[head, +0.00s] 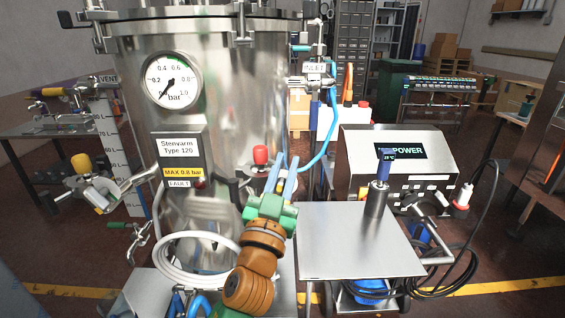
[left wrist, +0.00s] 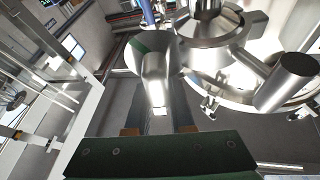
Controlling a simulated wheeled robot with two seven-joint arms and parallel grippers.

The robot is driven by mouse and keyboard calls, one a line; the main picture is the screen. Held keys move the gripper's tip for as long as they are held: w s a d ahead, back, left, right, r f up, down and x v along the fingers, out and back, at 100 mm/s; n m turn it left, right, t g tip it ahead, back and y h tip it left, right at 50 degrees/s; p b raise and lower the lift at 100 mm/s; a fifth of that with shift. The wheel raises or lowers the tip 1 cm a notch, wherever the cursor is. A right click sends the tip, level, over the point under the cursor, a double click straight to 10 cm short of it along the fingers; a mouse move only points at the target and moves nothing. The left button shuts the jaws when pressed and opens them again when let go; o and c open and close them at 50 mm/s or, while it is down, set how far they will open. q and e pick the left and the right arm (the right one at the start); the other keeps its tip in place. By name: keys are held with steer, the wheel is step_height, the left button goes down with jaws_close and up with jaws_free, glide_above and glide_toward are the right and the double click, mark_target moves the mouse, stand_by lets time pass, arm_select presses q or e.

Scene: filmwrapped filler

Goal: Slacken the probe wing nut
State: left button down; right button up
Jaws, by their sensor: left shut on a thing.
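My left gripper (head: 287,160), with a green body and blue fingers, reaches up in front of the steel tank (head: 240,90), near a red cap (head: 260,155). In the left wrist view its jaws (left wrist: 158,118) are shut on one shiny metal lobe (left wrist: 155,75), which appears to be a wing of the probe wing nut. A steel hub (left wrist: 210,50) and another metal arm (left wrist: 285,85) show beside it. In the head view the nut is hidden or too small to make out. A blue-topped probe with a small display (head: 381,175) stands upright in a steel cup (head: 375,205). My right gripper is not in view.
The cup stands on a bare steel side table (head: 345,245), right of my gripper. A pressure gauge (head: 172,80) and a label plate (head: 178,155) are on the tank. A coiled white hose (head: 180,272) lies below. A control box (head: 400,165) with a display stands behind the table.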

mark_target(280, 189)
arm_select(q)
steer(key=shift+d+r+m, duration=0.1)
steer(key=shift+m, duration=0.6)
steer(key=shift+h, duration=0.4)
steer(key=c, duration=0.8)
jaws_free()
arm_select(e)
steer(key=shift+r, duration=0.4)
arm_select(q)
steer(key=shift+f, duration=0.2)
steer(key=b+v, duration=0.2)
steer(key=v, duration=0.5)
steer(key=shift+r, duration=0.1)
steer(key=shift+s, duration=0.15)
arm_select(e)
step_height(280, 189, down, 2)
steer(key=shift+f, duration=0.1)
